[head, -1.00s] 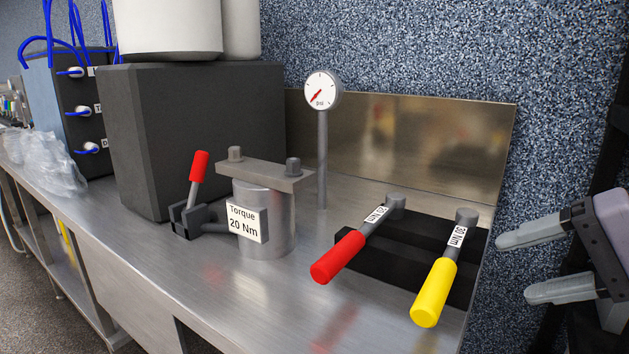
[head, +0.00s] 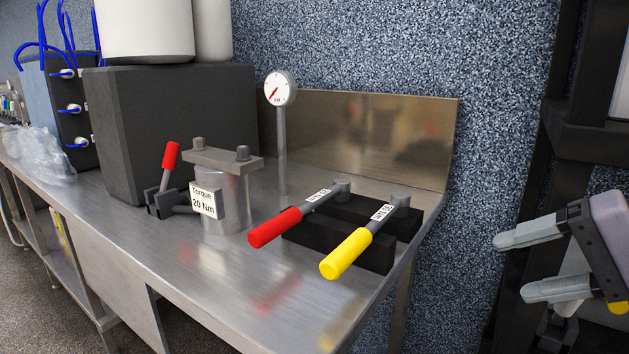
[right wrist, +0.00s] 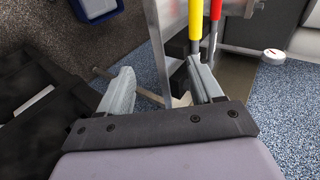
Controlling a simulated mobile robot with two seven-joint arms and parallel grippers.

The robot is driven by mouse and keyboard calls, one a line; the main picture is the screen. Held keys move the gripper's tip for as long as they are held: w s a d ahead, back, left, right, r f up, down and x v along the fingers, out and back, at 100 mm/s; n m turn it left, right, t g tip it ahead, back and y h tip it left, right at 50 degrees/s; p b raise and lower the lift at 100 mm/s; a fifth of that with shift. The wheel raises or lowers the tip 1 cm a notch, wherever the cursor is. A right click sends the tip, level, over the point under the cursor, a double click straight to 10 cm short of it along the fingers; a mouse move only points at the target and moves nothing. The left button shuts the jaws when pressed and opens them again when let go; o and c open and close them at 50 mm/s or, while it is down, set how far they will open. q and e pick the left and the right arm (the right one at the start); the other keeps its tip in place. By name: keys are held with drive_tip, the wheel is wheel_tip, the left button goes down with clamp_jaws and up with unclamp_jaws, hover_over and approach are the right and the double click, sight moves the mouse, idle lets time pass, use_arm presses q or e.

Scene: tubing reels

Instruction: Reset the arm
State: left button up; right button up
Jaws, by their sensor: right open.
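My right gripper (head: 532,262) is at the right edge of the head view, to the right of the steel bench (head: 262,318) and clear of it. Its two grey fingers are apart with nothing between them. In the right wrist view the gripper (right wrist: 160,82) also shows open and empty. There, the yellow handle (right wrist: 196,20) and red handle (right wrist: 215,10) show beyond its right finger; I cannot tell the exact distance. My left gripper is not in view.
On the bench lie a red-handled wrench (head: 275,227) and a yellow-handled wrench (head: 346,254) on black blocks (head: 370,250). Left of them stand a dial gauge (head: 280,88), a torque fixture (head: 222,190) and a dark box (head: 165,120). A dark frame (head: 580,130) stands at right.

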drive_tip(key=w+a+f+n+t+h+p, duration=0.1)
drive_tip(key=w+a+f+n+t+p, duration=0.15)
drive_tip(key=f, duration=0.75)
drive_tip(key=w+a+f+n+t+p, duration=0.1)
drive_tip(key=w+f+p, duration=0.15)
drive_tip(key=f, duration=0.85)
drive_tip(key=s+a+f+n+h+p, duration=0.1)
drive_tip(key=s+f+n+h, duration=0.3)
drive_tip(key=s+f, duration=1.1)
drive_tip(key=shift+s+a+n+h+p, duration=0.25)
drive_tip(key=shift+s+n+h+p, duration=0.15)
drive_tip(key=shift+s+n+p, duration=0.55)
drive_tip(key=shift+f, duration=0.1)
